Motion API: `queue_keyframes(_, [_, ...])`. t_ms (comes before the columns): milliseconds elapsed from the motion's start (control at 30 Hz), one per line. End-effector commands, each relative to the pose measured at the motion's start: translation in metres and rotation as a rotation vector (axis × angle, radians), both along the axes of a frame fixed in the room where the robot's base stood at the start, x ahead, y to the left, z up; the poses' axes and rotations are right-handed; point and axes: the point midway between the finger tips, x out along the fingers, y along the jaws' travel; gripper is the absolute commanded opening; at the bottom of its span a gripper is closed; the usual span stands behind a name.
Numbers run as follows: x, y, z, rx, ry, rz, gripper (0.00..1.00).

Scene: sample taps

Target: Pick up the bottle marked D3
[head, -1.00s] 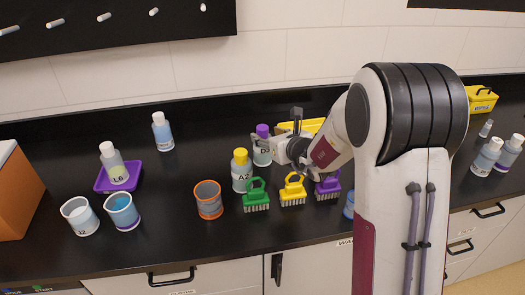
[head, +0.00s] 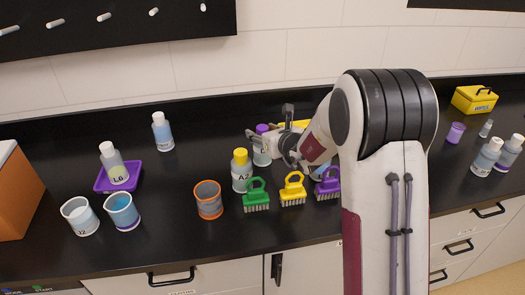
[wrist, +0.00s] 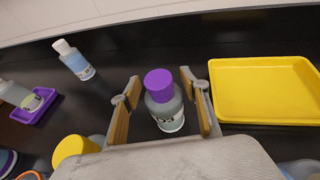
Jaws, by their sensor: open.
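The bottle marked D3 (wrist: 166,106) has a purple cap and a clear body with a pale label. It stands upright on the black bench. In the head view the D3 bottle (head: 262,155) is partly hidden by my gripper (head: 268,140). In the wrist view my gripper (wrist: 163,98) is open, with one wood-coloured finger pad on each side of the bottle. The bottle is between the fingers, with a visible gap on both sides. The lower part of its label is readable as D3.
The yellow-capped bottle A2 (head: 241,172) stands close at the left front. A yellow tray (wrist: 264,90) lies just right of the gripper. Green (head: 256,195), yellow (head: 292,190) and purple (head: 327,184) brushes stand in front. A purple tray (head: 103,180) holds bottle L6.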

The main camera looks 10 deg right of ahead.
Motion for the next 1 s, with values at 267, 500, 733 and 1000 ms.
queue_keyframes(267, [0.000,0.000,0.000,0.000,0.000,0.000,0.00])
queue_keyframes(500, [0.000,0.000,0.001,0.000,-0.002,0.000,0.00])
queue_keyframes(733, [0.000,0.000,0.006,-0.001,-0.003,0.002,0.00])
queue_keyframes(1000, [0.001,0.000,0.033,-0.001,-0.006,0.001,0.00])
